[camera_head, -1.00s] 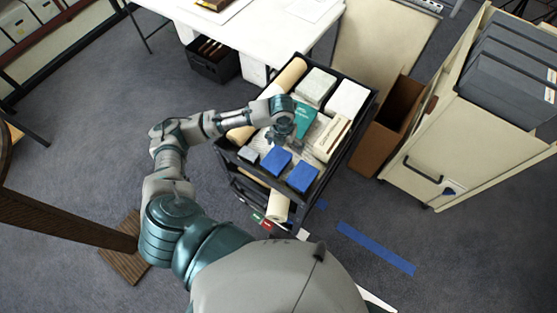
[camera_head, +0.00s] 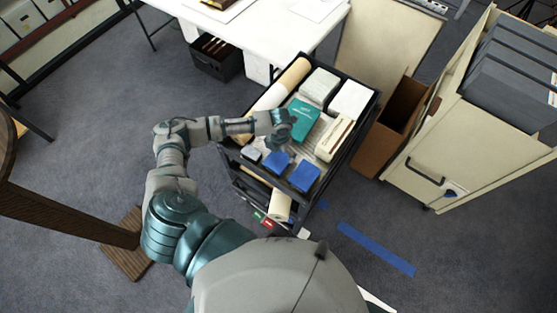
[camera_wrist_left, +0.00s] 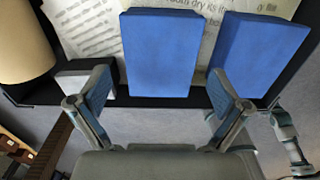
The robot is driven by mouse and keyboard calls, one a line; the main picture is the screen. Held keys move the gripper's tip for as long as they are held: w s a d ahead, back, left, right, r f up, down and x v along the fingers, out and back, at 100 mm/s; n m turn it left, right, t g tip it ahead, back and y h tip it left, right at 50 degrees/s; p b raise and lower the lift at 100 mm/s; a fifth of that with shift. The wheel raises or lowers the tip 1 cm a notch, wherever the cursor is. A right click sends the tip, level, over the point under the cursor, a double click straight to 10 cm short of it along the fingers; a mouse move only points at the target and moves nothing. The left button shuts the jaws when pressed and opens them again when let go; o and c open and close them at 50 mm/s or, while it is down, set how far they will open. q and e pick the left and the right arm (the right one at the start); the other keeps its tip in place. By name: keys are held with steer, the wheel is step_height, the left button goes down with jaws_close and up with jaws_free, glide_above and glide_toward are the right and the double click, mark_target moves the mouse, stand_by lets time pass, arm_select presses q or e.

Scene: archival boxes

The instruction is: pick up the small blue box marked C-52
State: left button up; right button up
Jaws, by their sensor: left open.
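Two blue boxes lie side by side near the front end of the cart's top. The left blue box (camera_head: 277,163) is partly covered by my left gripper in the head view; the right blue box (camera_head: 303,177) is clear of it. No C-52 mark is readable on either. In the left wrist view, the left blue box (camera_wrist_left: 162,52) lies ahead, in line with the gap between the fingers of my open, empty left gripper (camera_wrist_left: 160,98). The right blue box (camera_wrist_left: 258,57) is beyond the right finger. My right gripper does not show.
The dark cart (camera_head: 347,149) has raised rims. It also holds a teal book (camera_head: 303,123), a cream box (camera_head: 334,138), white boxes (camera_head: 351,99), a paper roll (camera_head: 280,88) and a small grey box (camera_wrist_left: 86,78) close to the left finger. A cardboard box (camera_head: 383,137) stands right of the cart.

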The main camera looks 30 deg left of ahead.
mark_target(279, 158)
arm_select(q)
steer(key=f, duration=0.4)
steer(key=shift+s+a, duration=0.1)
steer(key=shift+s, duration=0.25)
steer(key=shift+f, duration=0.3)
steer(key=c, duration=1.1)
